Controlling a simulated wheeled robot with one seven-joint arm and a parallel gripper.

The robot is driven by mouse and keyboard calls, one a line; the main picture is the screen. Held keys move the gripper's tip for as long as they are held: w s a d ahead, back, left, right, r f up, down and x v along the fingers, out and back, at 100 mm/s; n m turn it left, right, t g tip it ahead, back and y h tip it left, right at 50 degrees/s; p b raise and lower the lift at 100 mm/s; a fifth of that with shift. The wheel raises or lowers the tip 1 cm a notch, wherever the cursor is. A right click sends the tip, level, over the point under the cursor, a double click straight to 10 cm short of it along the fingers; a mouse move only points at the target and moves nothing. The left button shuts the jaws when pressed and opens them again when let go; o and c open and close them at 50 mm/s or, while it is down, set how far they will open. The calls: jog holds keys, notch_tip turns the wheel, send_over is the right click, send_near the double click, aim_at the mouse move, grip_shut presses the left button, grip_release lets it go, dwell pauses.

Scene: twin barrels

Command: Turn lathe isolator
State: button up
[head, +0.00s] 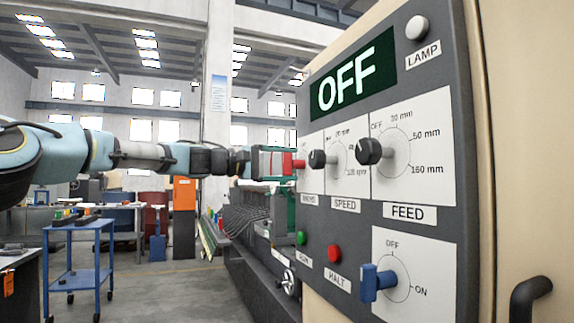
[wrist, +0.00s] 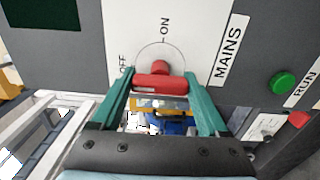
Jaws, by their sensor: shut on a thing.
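The red MAINS isolator knob (wrist: 160,81) sits on a white dial plate with OFF and ON marks. It shows in the head view (head: 299,164) at the panel's left edge. My gripper (wrist: 161,76), with green fingers, is shut on the knob, one finger at each end of its red bar. In the head view, my gripper (head: 277,163) reaches the panel from the left. In the wrist view the bar lies crosswise; I cannot tell which mark it points to. The panel display (head: 356,81) reads OFF.
SPEED (head: 318,158) and FEED (head: 369,151) knobs stick out right of my gripper. Below are a green RUN button (head: 301,238), a red HALT button (head: 334,253) and a blue OFF/ON switch (head: 377,282). A blue trolley (head: 77,268) stands at left on open floor.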

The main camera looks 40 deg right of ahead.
jog(key=shift+f, duration=0.1)
jog(key=o, duration=1.2)
jog(key=shift+o, duration=0.2)
jog(key=b+v, duration=0.2)
jog(key=v, duration=0.8)
jog(key=shift+w+a+b, duration=0.15)
jog(key=shift+a+b, duration=0.2)
jog(key=shift+a, duration=0.05)
